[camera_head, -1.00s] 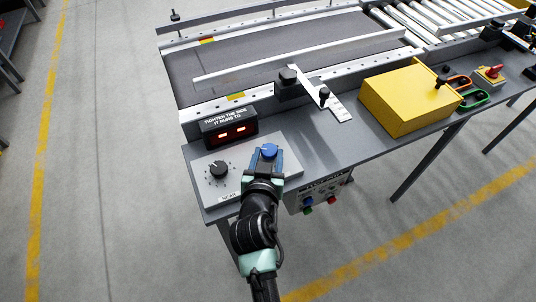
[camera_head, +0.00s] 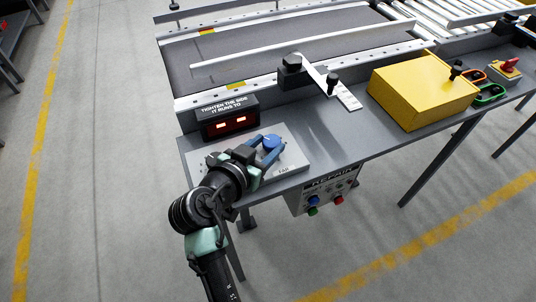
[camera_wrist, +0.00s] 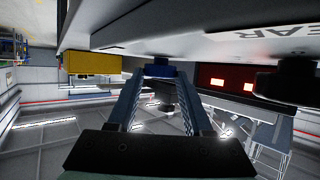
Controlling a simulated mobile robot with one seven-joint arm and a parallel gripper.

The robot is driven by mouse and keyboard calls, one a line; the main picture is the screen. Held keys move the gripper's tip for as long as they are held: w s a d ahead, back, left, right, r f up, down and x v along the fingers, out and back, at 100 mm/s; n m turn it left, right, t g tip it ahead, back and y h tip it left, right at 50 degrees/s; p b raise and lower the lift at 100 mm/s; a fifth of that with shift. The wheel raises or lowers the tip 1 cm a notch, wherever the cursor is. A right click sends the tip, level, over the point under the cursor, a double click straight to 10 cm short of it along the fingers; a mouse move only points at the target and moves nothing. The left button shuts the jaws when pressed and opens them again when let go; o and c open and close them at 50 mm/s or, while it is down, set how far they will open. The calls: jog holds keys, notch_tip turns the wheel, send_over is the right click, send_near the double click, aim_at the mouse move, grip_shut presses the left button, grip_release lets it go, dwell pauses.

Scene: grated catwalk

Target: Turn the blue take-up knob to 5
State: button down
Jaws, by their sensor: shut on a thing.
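The blue take-up knob (camera_head: 271,142) stands on a light grey panel (camera_head: 295,155) at the near corner of the conveyor table. My gripper (camera_head: 267,147) reaches in low from the left, with its two blue fingers on either side of the knob, shut on it. In the wrist view the knob (camera_wrist: 160,71) sits between the fingertips (camera_wrist: 160,76). Its scale numbers and pointer are too small or hidden to read. "FAR" is printed on the panel near the knob. A black knob, partly in the wrist view (camera_wrist: 286,85), is hidden behind my arm in the head view.
A dark display (camera_head: 230,122) with two lit red windows stands behind the panel, under a "tighten the side it runs to" sign. A yellow box (camera_head: 420,92) and a black-knobbed bracket (camera_head: 335,88) lie right. A button box (camera_head: 325,192) hangs below the table edge.

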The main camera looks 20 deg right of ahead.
jog(key=shift+w+a+m+g+h+b, duration=0.1)
jog(key=shift+w+m+g+h+b, duration=0.1)
jog(key=shift+m+g+h+b, duration=0.5)
jog(key=shift+c, duration=1.5)
grip_release()
jog(key=p+v, duration=0.2)
jog(key=v, duration=1.1)
jog(key=shift+r, duration=0.15)
jog(key=shift+w, duration=0.15)
